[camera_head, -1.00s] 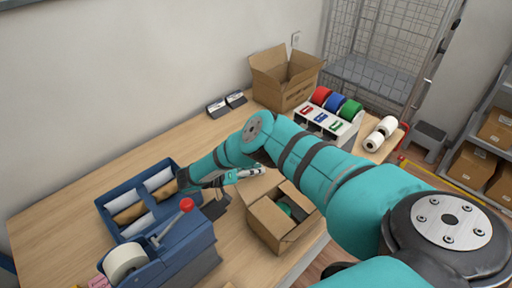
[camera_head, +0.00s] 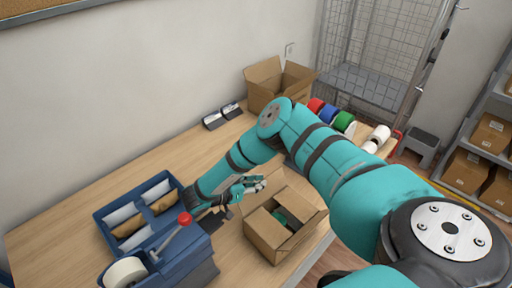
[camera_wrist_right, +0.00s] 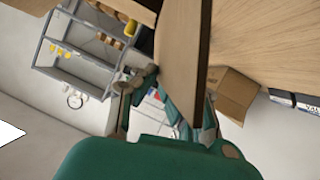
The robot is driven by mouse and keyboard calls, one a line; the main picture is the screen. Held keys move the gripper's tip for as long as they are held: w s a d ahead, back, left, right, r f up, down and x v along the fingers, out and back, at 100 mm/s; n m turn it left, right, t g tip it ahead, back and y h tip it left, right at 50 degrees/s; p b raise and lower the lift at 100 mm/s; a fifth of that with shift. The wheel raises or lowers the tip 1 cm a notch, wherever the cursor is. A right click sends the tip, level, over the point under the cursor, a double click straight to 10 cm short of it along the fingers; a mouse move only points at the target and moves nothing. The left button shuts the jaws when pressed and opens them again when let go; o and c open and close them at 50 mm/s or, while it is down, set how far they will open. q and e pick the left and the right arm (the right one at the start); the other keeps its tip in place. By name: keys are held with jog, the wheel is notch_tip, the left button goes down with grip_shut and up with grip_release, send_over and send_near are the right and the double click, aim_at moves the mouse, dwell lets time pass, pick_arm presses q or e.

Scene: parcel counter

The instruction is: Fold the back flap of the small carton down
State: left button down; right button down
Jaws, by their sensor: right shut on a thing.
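The small carton (camera_head: 266,231) stands near the front edge of the counter in the head view. Its top is partly open, with a green thing (camera_head: 283,219) visible inside. Its back flap (camera_head: 290,183) stands out on the far side, partly hidden by my right arm. My right gripper (camera_head: 256,184) is at the back left of the carton. In the right wrist view a brown panel (camera_wrist_right: 204,45) runs down between its fingers (camera_wrist_right: 166,98); it appears shut on the back flap, though the exact contact is unclear. My left gripper is out of view.
A blue tray of envelopes (camera_head: 104,213) and a tape dispenser with a red knob (camera_head: 184,218) are left of the carton. A larger open carton (camera_head: 274,92), tape rolls (camera_head: 330,114) and white rolls (camera_head: 377,138) stand farther back. Bare counter (camera_head: 75,180) lies at left.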

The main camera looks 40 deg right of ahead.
jog(key=shift+a+f, duration=0.15)
jog(key=shift+f, duration=0.1)
jog(key=c, duration=1.4)
grip_release()
jog(key=shift+w, duration=0.2)
jog(key=shift+o, duration=0.2)
notch_tip(320, 180, up, 10)
jog(key=shift+s+r, duration=0.1)
jog(key=shift+c, duration=0.4)
